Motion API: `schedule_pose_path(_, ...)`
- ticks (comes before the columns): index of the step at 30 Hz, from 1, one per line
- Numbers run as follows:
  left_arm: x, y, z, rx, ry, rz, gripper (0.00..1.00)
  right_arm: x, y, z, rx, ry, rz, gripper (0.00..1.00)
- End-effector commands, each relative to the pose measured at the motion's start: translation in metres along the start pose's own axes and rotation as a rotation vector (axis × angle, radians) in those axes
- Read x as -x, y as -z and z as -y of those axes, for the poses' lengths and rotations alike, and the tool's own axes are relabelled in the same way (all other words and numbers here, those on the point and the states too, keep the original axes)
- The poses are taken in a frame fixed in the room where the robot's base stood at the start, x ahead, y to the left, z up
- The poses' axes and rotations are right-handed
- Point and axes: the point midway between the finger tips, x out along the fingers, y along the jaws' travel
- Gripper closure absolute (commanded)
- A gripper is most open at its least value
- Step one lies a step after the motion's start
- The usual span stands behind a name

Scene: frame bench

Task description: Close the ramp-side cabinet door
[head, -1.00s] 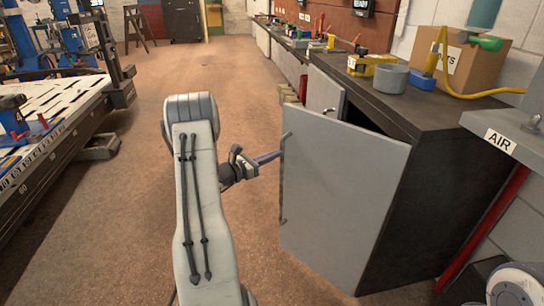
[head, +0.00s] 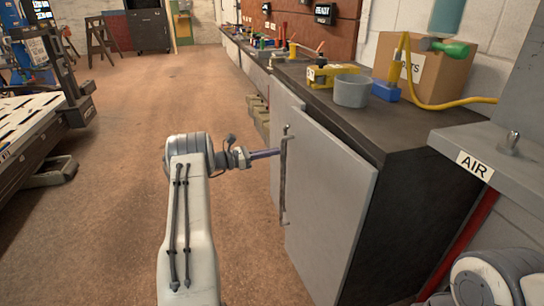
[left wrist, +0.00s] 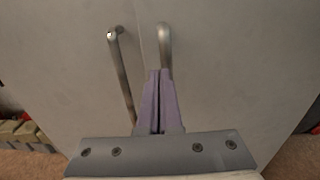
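The grey cabinet door (head: 328,205) nearest me stands slightly ajar, its top corner a little out from the dark cabinet (head: 415,215). It has a long vertical bar handle (head: 284,185). My left gripper (head: 277,153) reaches in from the left, with its fingertips at this handle about a third of the way down. In the left wrist view, the purple fingers (left wrist: 160,75) are together and overlap the lower part of one handle (left wrist: 165,42); I cannot tell if they touch it. A second handle (left wrist: 121,75) is to the left. My right gripper is out of view.
The worktop holds a grey pot (head: 352,91), a yellow tool (head: 325,76) and a cardboard box (head: 425,75) with a yellow hose. A grey shelf marked AIR (head: 475,166) is at the right. The brown floor (head: 110,230) to the left is open.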

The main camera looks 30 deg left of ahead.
Motion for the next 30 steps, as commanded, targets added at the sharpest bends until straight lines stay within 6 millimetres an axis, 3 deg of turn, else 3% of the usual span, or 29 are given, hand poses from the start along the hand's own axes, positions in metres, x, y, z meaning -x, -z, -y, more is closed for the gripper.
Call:
schedule_pose_path(6,-0.027,0.001,-0.004,-0.001,0.001,0.0,1.0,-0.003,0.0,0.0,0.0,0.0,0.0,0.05)
schedule_pose_path(12,-0.038,0.0,-0.005,-0.002,0.001,0.0,1.0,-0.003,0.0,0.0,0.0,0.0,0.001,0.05)
schedule_pose_path(30,-0.034,-0.002,-0.009,-0.006,0.0,0.003,1.0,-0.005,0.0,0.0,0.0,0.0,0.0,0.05)
